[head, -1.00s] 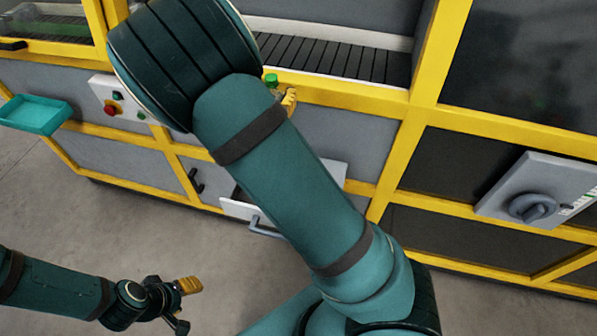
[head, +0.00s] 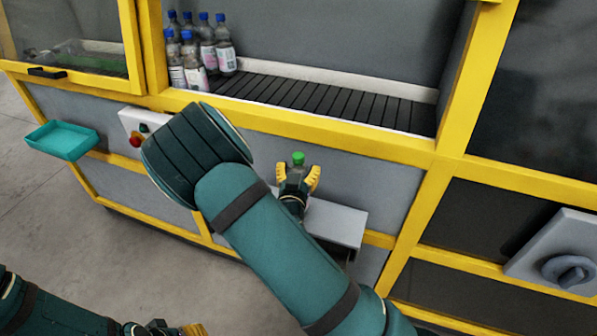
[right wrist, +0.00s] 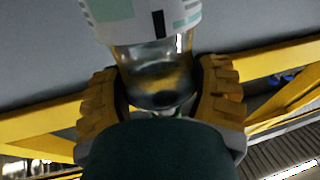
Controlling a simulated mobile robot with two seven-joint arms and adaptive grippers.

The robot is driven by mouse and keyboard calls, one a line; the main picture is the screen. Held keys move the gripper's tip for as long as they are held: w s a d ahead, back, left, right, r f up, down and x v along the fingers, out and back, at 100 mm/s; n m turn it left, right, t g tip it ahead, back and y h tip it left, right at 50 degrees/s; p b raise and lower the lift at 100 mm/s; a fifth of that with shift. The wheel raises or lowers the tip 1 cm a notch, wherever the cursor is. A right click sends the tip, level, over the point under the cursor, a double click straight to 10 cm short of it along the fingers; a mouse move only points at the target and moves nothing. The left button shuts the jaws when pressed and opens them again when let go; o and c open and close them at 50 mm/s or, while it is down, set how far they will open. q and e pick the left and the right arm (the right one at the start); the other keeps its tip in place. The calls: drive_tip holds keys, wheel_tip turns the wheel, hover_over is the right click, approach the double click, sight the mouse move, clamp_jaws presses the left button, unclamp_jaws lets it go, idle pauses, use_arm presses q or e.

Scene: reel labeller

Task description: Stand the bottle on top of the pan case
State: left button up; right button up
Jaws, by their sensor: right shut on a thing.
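The bottle has a green cap (head: 298,158), and its body is mostly hidden by my right gripper (head: 298,181). The gripper's yellow fingers are shut on it. In the right wrist view the bottle (right wrist: 150,70) shows a clear section between the fingers (right wrist: 160,95) and a white and pale green label. It is held in front of the machine, above a light grey box (head: 338,223), which looks like the pan case. My arm hides the box's left part. Bottle and box look apart. My left gripper (head: 165,329) is cut off at the bottom edge.
Several blue-capped bottles (head: 190,55) stand at the left end of the black slatted conveyor (head: 310,98). A yellow beam (head: 340,138) runs below it. A teal tray (head: 62,141) and a control box (head: 133,128) are at the left, and a rotary switch (head: 568,268) at the right.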

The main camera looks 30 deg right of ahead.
drive_tip(key=shift+r, duration=0.15)
drive_tip(key=shift+f, duration=0.2)
drive_tip(key=o, duration=1.3)
drive_tip(key=shift+o, duration=0.2)
drive_tip(key=shift+r, duration=0.2)
drive_tip(key=p+v, duration=0.1)
drive_tip(key=v, duration=1.1)
